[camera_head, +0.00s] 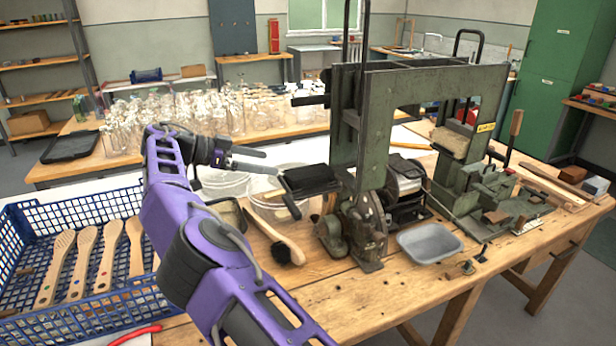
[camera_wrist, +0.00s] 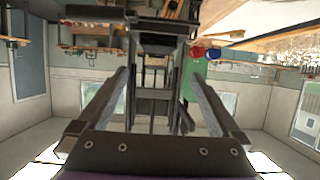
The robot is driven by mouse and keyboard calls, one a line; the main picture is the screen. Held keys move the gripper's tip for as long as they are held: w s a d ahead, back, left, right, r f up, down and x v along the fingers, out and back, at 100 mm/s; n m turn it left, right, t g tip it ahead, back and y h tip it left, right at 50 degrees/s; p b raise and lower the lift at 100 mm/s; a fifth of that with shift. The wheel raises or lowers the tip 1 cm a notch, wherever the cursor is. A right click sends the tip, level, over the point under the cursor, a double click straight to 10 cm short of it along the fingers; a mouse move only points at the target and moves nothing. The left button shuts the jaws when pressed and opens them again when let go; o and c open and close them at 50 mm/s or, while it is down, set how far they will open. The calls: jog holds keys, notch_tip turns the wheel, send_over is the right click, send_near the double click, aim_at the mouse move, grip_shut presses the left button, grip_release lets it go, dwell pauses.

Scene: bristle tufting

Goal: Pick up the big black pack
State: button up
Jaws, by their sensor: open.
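A black block-like pack (camera_head: 311,178) sits on a dark plate at the left side of the green machine (camera_head: 369,120). I cannot tell for sure that it is the big black pack. My gripper (camera_head: 272,162) is open and empty, to the left of this pack and a short gap from it, with its fingers pointing right. In the wrist view my gripper (camera_wrist: 160,82) shows two spread fingers with the machine's dark parts beyond and between them. I cannot single out the pack there.
A blue crate (camera_head: 60,219) with several wooden brush handles stands at the left. Clear round tubs (camera_head: 273,206), a brush (camera_head: 283,245) and a grey tray (camera_head: 430,243) are on the workbench (camera_head: 410,303). Glassware (camera_head: 200,115) and a flat black object (camera_head: 70,147) are on the back table.

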aim_at(302, 173)
jog(key=x, duration=0.8)
jog(key=shift+d, duration=0.25)
jog(key=shift+s+f+x, duration=0.1)
jog(key=shift+f+x, duration=0.05)
jog(key=shift+x, duration=0.75)
jog(key=shift+s+f+x, duration=0.1)
jog(key=shift+f+x, duration=0.05)
jog(key=shift+x, duration=0.8)
jog(key=shift+s+f+x, duration=0.1)
jog(key=shift+f+x, duration=0.05)
jog(key=shift+x, duration=0.75)
jog(key=shift+a, duration=0.15)
jog(key=shift+c, duration=0.3)
